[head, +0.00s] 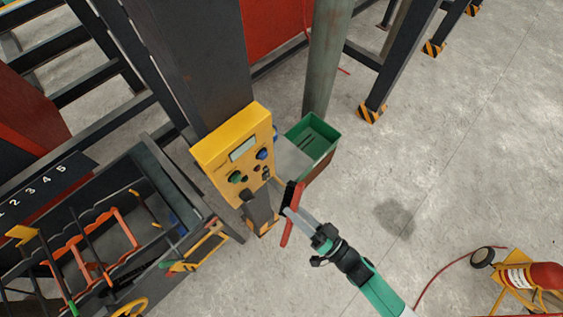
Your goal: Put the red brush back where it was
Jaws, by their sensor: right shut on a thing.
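My right gripper (303,216) is shut on the red brush (286,231). The brush has a red handle and dark bristles at its upper end, and it is held upright with a slight tilt, in front of the yellow control box. The gripper covers part of the brush. A green open bin (325,130) stands just behind the brush, at the foot of a green post. Whether the brush touches the box or the bin is hard to tell. My left gripper does not show.
The yellow control box (212,158) with buttons sits on a dark column. A metal bin (150,158) with rebar and orange-handled tools is at lower left. A fire extinguisher (545,275) on a yellow stand is at lower right.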

